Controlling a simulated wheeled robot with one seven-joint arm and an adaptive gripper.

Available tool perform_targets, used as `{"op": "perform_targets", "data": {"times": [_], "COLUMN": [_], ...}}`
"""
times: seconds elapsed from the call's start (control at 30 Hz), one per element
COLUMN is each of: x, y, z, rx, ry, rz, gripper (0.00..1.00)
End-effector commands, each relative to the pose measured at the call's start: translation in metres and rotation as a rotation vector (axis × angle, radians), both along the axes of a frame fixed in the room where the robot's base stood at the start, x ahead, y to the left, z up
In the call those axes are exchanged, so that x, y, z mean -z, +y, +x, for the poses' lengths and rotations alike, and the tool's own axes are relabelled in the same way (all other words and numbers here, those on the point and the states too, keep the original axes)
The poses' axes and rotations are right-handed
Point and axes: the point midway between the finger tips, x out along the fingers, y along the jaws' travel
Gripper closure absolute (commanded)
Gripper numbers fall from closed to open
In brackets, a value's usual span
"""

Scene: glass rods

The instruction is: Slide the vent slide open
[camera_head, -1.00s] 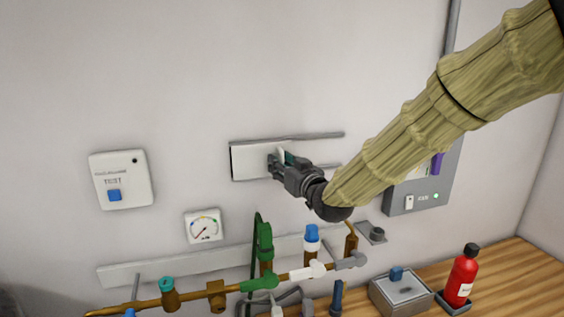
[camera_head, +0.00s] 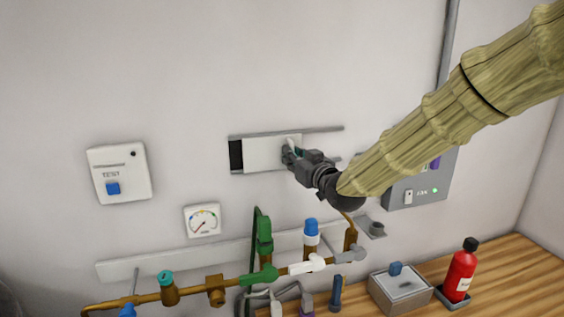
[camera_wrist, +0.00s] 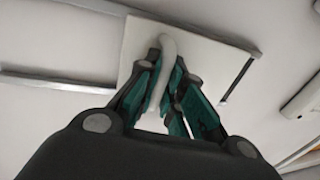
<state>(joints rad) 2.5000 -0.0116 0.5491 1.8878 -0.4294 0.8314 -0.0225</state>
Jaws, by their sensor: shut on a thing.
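The vent slide (camera_head: 262,153) is a pale flat plate between two grey wall rails. A dark strip of vent opening (camera_head: 236,154) shows at its left end. My gripper (camera_head: 289,155) is at the plate's right part, shut on its handle. In the wrist view the teal-padded fingers of my gripper (camera_wrist: 165,95) are on both sides of the pale curved handle (camera_wrist: 166,50), in front of the slide plate (camera_wrist: 205,45). The lower part of the handle is partly hidden between the fingers.
The upper rail (camera_head: 325,130) runs on to the right past the plate. Below are a pressure gauge (camera_head: 203,221) and pipes with valves (camera_head: 262,278). A grey switch box (camera_head: 420,190) is on the wall at right, under my arm. A red extinguisher (camera_head: 461,272) stands on the wooden counter.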

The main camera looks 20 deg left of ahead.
Motion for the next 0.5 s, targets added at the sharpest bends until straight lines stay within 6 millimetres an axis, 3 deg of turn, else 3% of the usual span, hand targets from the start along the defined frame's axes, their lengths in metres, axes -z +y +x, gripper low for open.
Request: {"op": "perform_targets", "data": {"times": [0.2,0.5], "x": [0.002,0.001], "y": [-0.042,-0.087], "z": [0.029,0.059], "rx": [0.005,0.003], "ry": [-0.002,-0.001], "rz": [0.005,0.002], "gripper": [1.00,1.00]}}
